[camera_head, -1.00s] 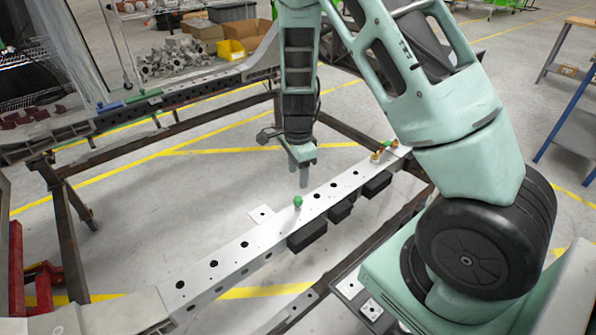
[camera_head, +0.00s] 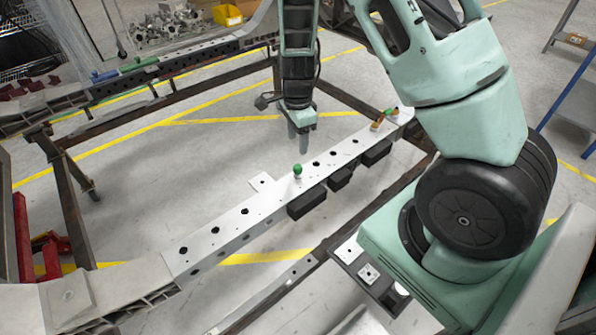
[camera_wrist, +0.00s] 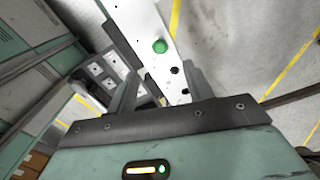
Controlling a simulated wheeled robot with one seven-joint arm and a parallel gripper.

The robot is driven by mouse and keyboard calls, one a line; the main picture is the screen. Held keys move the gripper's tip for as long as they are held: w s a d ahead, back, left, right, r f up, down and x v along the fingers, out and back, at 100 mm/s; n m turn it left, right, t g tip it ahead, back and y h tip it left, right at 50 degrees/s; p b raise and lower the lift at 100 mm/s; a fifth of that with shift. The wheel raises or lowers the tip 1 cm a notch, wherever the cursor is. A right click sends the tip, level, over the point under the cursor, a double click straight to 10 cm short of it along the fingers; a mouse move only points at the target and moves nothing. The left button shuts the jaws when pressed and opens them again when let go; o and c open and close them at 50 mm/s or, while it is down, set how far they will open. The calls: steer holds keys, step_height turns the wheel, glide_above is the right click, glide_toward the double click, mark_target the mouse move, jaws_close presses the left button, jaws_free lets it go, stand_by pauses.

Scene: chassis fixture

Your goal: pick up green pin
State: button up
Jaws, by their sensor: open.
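The green pin (camera_head: 298,170) stands upright on the light grey perforated beam (camera_head: 262,204), near the beam's middle. In the wrist view the green pin (camera_wrist: 160,46) shows as a round green head, beyond the fingertips. My gripper (camera_head: 299,142) points down above the beam, with its tips a little above the pin in the head view. In the wrist view my gripper (camera_wrist: 158,80) has its two fingers spread apart with nothing between them but the beam behind. Another green piece (camera_head: 389,112) lies at the beam's far right end beside orange pieces (camera_head: 378,124).
Black blocks (camera_head: 307,203) hang along the beam's near side. A dark steel frame (camera_head: 75,180) surrounds the beam. A rear rail (camera_head: 190,62) carries a blue piece (camera_head: 104,75) and a green piece (camera_head: 140,64). Open floor shows left of the beam.

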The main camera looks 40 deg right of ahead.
stand_by(0.3)
step_height(320, 180, up, 6)
steer(key=n+b, duration=0.8)
steer(key=n, duration=2.8)
glide_above(298, 166)
steer(key=f, duration=1.1)
steer(key=shift+s+d+f, duration=0.15)
steer(key=shift+d+f, duration=0.2)
steer(key=shift+f, duration=0.05)
steer(key=shift+a+f+p, duration=0.15)
steer(key=shift+f, duration=1.2)
steer(key=shift+a+f+p, duration=0.15)
steer(key=shift+f, duration=1.15)
